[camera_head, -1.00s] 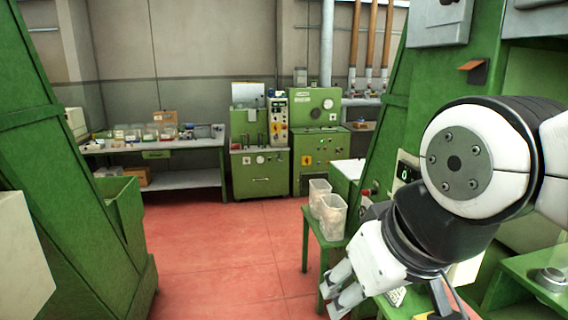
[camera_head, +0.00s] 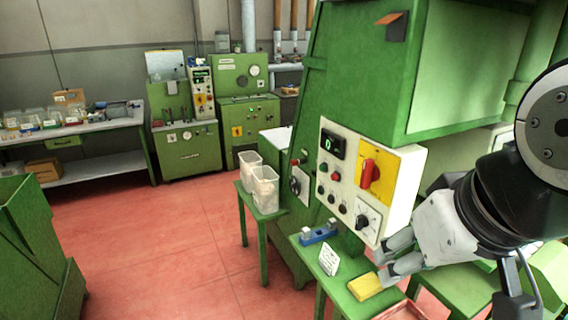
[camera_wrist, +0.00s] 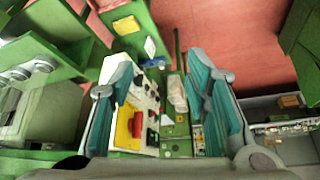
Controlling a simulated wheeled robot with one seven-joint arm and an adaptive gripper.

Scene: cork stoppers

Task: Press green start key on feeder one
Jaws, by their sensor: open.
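A white control panel (camera_head: 343,190) stands on the side of the green machine in the head view. It has a dark display, a red rotary switch (camera_head: 370,173) on a yellow plate, a black dial and several small keys, mostly dark, one red. In the wrist view the panel (camera_wrist: 151,97) shows between my teal fingers, with the yellow plate and red switch (camera_wrist: 136,124).
A yellow block (camera_head: 366,287), white card (camera_head: 328,259) and blue holder (camera_head: 319,235) sit on a green bench below the panel. Clear bins (camera_head: 264,190) stand on a small green table. Other green machines (camera_head: 187,135) are at the back. Red floor is free at left.

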